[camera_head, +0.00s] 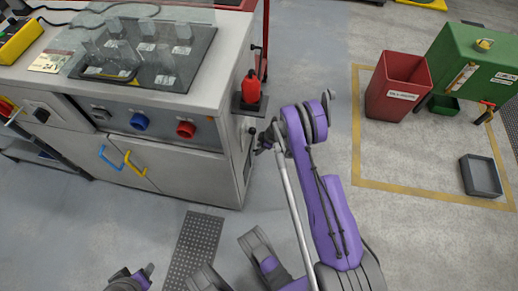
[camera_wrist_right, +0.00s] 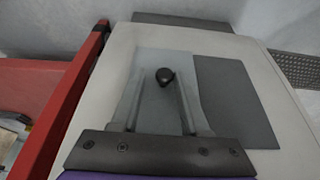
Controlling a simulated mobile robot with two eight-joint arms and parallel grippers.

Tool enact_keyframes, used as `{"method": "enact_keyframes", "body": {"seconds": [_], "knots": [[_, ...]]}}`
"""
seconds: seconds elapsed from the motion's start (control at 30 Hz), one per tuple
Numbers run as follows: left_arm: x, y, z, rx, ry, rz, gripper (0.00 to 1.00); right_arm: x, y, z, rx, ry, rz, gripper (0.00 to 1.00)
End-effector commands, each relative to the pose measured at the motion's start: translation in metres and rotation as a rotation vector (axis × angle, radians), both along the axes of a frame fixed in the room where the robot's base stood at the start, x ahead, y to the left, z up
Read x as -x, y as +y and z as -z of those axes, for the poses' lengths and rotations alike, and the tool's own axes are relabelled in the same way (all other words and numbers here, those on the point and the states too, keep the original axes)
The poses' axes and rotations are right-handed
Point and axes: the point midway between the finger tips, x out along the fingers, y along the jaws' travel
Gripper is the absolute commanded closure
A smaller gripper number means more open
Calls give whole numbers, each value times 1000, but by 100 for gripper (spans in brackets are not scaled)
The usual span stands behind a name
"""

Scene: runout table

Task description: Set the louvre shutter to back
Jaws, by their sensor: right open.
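The louvre shutter seems to be the flat panel on the cabinet's side. In the right wrist view it shows as a light grey plate (camera_wrist_right: 178,60) with a round black knob (camera_wrist_right: 165,77) and a darker grey plate (camera_wrist_right: 232,105) beside it. My right gripper (camera_wrist_right: 160,98) is open, its two pale fingers on either side below the knob, not closed on it. In the head view my right gripper (camera_head: 265,141) is by the cabinet's right side, where the shutter's face is hard to see. A dark and purple part of mine, perhaps the left gripper (camera_head: 132,280), shows at the bottom left.
A red bin (camera_head: 398,85), a green cabinet (camera_head: 470,65) and a grey tray (camera_head: 480,176) stand right. Floor between is clear.

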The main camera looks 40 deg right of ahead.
Motion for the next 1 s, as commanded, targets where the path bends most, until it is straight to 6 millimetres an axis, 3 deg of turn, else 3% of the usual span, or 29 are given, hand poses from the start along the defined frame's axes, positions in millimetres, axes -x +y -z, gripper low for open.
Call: {"method": "enact_keyframes", "body": {"seconds": [0.1,0.47,0.8,1.0], "knots": [[0,0,0,0,0,0,50,0,0,0,-1,1,0,41],[0,0,-2,0,0,0,50,3,0,-6,-2,3,-2,41],[3,0,-18,0,-2,0,50,22,-16,-66,-2,3,0,41],[4,0,-25,0,-3,0,50,30,-24,-93,-2,1,0,41]]}}
